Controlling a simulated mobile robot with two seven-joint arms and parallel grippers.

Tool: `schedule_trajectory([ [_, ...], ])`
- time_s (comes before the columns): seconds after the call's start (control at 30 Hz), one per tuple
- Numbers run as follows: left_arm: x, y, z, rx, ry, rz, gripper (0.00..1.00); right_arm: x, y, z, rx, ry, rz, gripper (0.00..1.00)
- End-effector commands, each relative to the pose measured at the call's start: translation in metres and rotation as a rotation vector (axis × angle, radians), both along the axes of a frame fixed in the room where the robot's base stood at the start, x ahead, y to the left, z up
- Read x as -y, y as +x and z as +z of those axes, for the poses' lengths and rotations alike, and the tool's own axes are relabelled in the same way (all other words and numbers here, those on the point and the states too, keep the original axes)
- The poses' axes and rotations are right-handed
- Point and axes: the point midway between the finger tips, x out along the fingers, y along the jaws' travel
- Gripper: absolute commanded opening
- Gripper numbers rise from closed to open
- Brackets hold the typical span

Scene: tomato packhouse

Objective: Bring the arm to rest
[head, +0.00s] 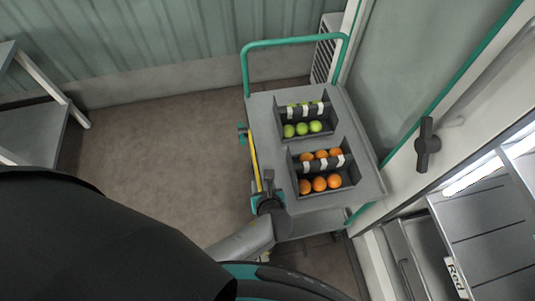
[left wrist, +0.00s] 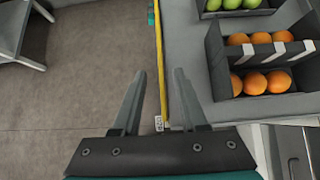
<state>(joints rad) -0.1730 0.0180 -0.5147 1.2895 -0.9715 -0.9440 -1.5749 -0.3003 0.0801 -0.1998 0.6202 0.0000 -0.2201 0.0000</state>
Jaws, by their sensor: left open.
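My left gripper (head: 268,180) is at the near left edge of the grey cart (head: 364,165). In the left wrist view the left gripper (left wrist: 160,75) shows two grey fingers apart, with nothing between them but floor and the cart's yellow edge strip (left wrist: 160,50). Part of my left arm shows behind it in the head view. My right gripper is in neither view.
The cart carries a dark crate of green tomatoes (head: 302,129) and a nearer crate of orange tomatoes (head: 319,184). A green handle (head: 296,41) rises at its far end. A shelf rack (head: 30,130) stands left; floor (head: 160,150) between is clear. A door with a dark handle (head: 427,145) is right.

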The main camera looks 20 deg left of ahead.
Motion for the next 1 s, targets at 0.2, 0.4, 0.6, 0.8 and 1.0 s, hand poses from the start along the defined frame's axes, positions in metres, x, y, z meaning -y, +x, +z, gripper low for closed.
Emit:
schedule_trajectory([
  [0.2,0.000,0.000,0.000,0.000,-0.001,0.001,0.42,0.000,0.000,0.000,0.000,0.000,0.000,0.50],
  [0.4,-0.008,-0.006,0.008,0.037,-0.114,0.161,0.42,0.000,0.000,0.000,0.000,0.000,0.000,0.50],
  [0.6,-0.029,-0.027,0.036,0.149,-0.453,0.659,0.42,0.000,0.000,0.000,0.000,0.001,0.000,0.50],
  [0.8,-0.041,-0.053,0.073,0.253,-0.795,1.183,0.42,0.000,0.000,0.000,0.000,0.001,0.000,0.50],
  [1.0,-0.042,-0.075,0.114,0.310,-1.061,1.607,0.42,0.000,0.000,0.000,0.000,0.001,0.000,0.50],
])
